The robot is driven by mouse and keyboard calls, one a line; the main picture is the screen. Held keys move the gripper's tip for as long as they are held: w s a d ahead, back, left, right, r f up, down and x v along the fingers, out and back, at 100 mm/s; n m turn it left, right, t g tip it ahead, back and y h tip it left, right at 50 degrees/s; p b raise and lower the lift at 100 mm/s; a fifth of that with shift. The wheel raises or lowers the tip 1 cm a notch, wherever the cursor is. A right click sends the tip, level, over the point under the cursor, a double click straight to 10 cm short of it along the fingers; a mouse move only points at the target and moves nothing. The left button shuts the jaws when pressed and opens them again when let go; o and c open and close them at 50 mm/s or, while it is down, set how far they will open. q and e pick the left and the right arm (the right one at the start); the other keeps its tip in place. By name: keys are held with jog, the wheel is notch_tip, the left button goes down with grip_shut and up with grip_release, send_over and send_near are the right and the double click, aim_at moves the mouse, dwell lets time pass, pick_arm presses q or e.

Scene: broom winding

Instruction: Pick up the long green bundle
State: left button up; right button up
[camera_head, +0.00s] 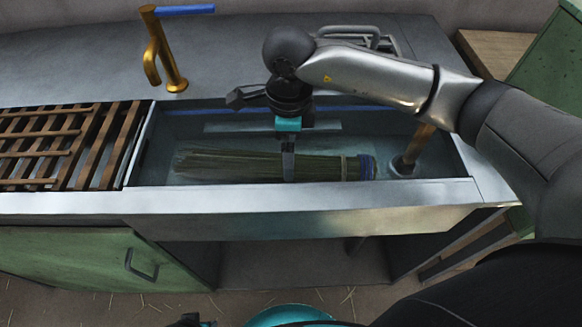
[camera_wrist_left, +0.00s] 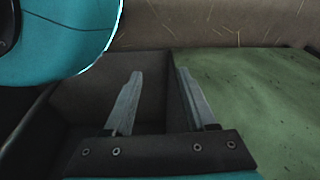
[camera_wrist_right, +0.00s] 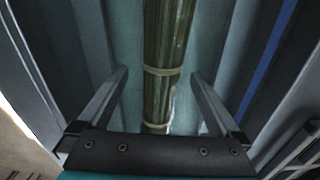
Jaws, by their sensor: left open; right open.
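The long green bundle (camera_head: 240,165) lies lengthwise in the sink basin. My right gripper (camera_head: 288,172) points down into the basin at the bundle's middle. In the right wrist view the bundle (camera_wrist_right: 168,45) runs between the two open fingers (camera_wrist_right: 158,100), with light ties around it; whether a finger touches it I cannot tell. My left gripper (camera_wrist_left: 157,95) is open and empty, low by the cabinet front.
The sink rim (camera_head: 300,202) surrounds the basin. A wooden slatted rack (camera_head: 60,145) covers the left side, and a brass faucet (camera_head: 165,55) stands behind. A wooden-handled tool (camera_head: 415,145) stands in the basin's right end. A green cabinet door (camera_head: 95,262) is below.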

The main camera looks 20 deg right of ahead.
jog(key=shift+w+d+f+b, duration=0.15)
jog(key=shift+f+b, duration=0.55)
jog(key=shift+f, duration=1)
pick_arm(q)
jog(key=shift+w+d+r+b, duration=0.15)
jog(key=shift+w+d+r, duration=0.2)
jog(key=shift+r, duration=0.4)
jog(key=shift+w+d+r+b, duration=0.1)
jog(key=shift+w+d+r, duration=0.25)
jog(key=shift+r, duration=0.35)
jog(key=shift+w+d+r+b, duration=0.15)
jog(key=shift+w+d+r, duration=0.15)
jog(key=shift+r, duration=0.45)
pick_arm(e)
jog(key=shift+f, duration=1.15)
jog(key=shift+c, duration=0.4)
jog(key=c, duration=1.4)
jog(key=shift+r, duration=0.2)
